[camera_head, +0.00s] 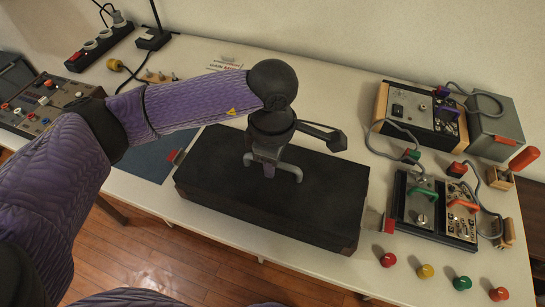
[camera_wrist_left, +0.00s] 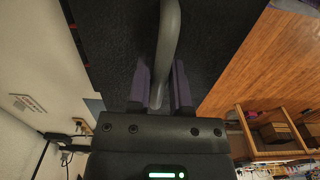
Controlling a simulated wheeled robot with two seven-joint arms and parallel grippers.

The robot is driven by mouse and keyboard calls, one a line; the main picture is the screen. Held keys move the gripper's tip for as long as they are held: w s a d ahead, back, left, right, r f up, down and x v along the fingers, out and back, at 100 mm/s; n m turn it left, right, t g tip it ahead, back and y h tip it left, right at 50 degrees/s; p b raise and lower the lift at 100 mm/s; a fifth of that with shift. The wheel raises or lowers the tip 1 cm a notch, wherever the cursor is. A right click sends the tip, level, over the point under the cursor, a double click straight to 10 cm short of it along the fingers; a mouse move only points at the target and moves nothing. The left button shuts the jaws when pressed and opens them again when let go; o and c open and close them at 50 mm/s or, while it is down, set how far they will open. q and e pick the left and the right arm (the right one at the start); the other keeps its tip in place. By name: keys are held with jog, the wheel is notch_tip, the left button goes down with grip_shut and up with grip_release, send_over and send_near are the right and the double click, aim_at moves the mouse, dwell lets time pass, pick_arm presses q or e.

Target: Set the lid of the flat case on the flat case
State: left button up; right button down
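The flat case (camera_head: 260,222) is a long, dark, low box lying on the white table, with red-tipped parts at its ends. Its lid (camera_head: 325,180) is a black slab over the case, with a grey arched handle (camera_head: 291,168) in the middle. The lid also shows in the left wrist view (camera_wrist_left: 220,50). I cannot tell whether the lid touches the case all round or sits slightly above it. My left gripper (camera_head: 268,172) is above the lid, its purple fingers (camera_wrist_left: 162,88) closed on both sides of the handle (camera_wrist_left: 167,40). My right gripper is not in view.
Panels with cables and switches (camera_head: 435,208) stand to the right of the case, and several coloured knobs (camera_head: 425,271) lie at the front right. A blue mat (camera_head: 150,160) and a control box (camera_head: 45,102) are to the left. A power strip (camera_head: 98,45) is at the back left.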

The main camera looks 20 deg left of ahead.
pick_arm(q)
jog(key=o, duration=0.4)
jog(key=shift+r, duration=0.1)
notch_tip(320, 180, up, 9)
jog(key=p, duration=0.3)
jog(key=shift+r, duration=0.4)
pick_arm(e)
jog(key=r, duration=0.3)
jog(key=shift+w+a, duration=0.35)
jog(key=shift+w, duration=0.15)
